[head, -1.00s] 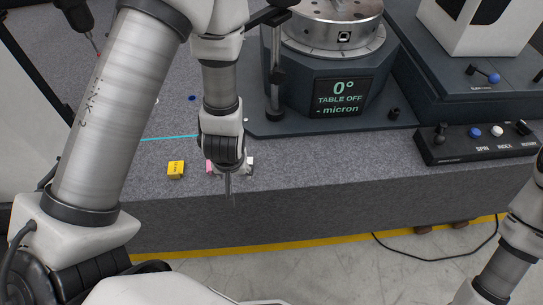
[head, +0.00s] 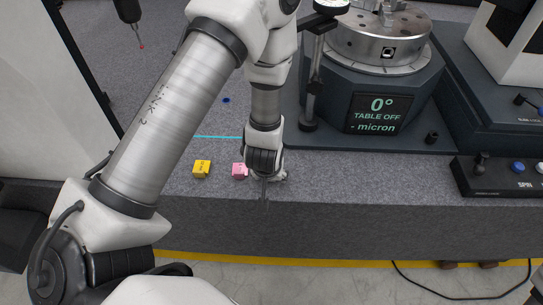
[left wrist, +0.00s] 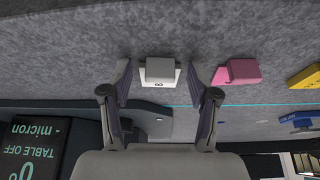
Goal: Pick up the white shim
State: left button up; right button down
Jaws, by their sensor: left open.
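The white shim (left wrist: 160,72) is a small pale block with a dark mark on its near face. In the left wrist view it lies on the grey granite, between the fingertips of my left gripper (left wrist: 161,78) with space on both sides. In the head view my left gripper (head: 264,188) points down at the granite's front edge and hides most of the white shim; only a pale bit (head: 281,175) shows beside its right side. The gripper is open and holds nothing. My right gripper is out of view.
A pink block (head: 240,170) sits close to the left of the gripper, with a yellow block (head: 202,168) further left. A blue piece (head: 226,100) lies behind. The rotary table (head: 382,112) and a control box (head: 500,178) stand to the right. Granite left of the yellow block is clear.

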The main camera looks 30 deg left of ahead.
pick_arm(q)
jog(key=shift+s, duration=0.1)
grip_shut()
